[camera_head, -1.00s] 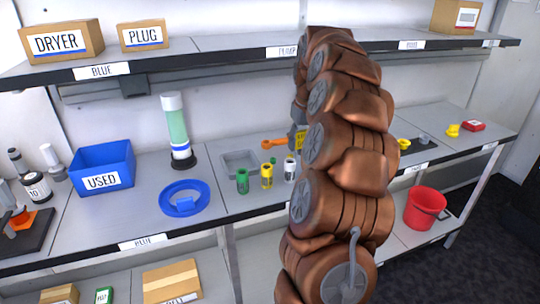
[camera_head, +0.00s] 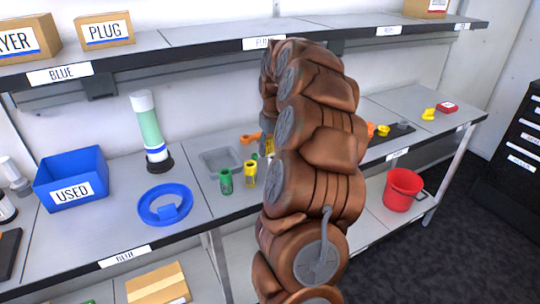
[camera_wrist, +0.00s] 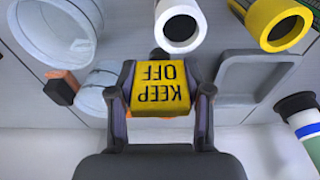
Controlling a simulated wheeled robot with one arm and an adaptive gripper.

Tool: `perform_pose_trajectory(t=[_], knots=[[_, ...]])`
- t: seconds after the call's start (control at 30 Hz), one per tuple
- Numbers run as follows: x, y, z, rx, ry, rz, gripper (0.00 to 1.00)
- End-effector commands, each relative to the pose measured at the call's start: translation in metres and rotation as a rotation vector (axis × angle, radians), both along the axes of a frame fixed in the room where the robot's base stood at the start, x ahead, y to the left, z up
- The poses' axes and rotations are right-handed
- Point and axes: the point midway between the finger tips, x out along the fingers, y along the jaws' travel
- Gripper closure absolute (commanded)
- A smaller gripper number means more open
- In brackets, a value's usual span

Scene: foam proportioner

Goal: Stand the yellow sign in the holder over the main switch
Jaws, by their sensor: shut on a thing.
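The yellow sign (camera_wrist: 161,88) reads "KEEP OFF", upside down in the wrist view. My gripper (camera_wrist: 160,97) is shut on it, with one finger at each side edge. In the head view only a small yellow part of the sign (camera_head: 270,146) shows beside my arm, above the bench; my arm hides most of my gripper there. I cannot make out the main switch or its holder in either view.
In the wrist view, a white tube (camera_wrist: 181,22), a yellow tube (camera_wrist: 280,24) and a grey tray (camera_wrist: 256,65) lie beyond the sign. The head view shows a blue ring (camera_head: 150,211), a blue bin (camera_head: 71,179), and a red bucket (camera_head: 402,190) below. A shelf (camera_head: 205,50) overhangs the bench.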

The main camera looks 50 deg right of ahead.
Motion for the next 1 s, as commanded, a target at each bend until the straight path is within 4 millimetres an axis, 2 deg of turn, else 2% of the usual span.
perform_pose_trajectory(t=[0.3,0.67,0.7,0.9,1.0], knots=[[0.001,0.001,-0.033,-0.001,0.000,0.004,0.80],[0.001,0.001,-0.037,0.000,0.000,0.003,0.80],[0.001,0.001,-0.037,0.000,0.000,0.003,0.49],[0.001,0.001,-0.036,0.000,0.000,0.003,0.28],[0.001,0.001,-0.036,0.000,0.000,0.003,0.26]])
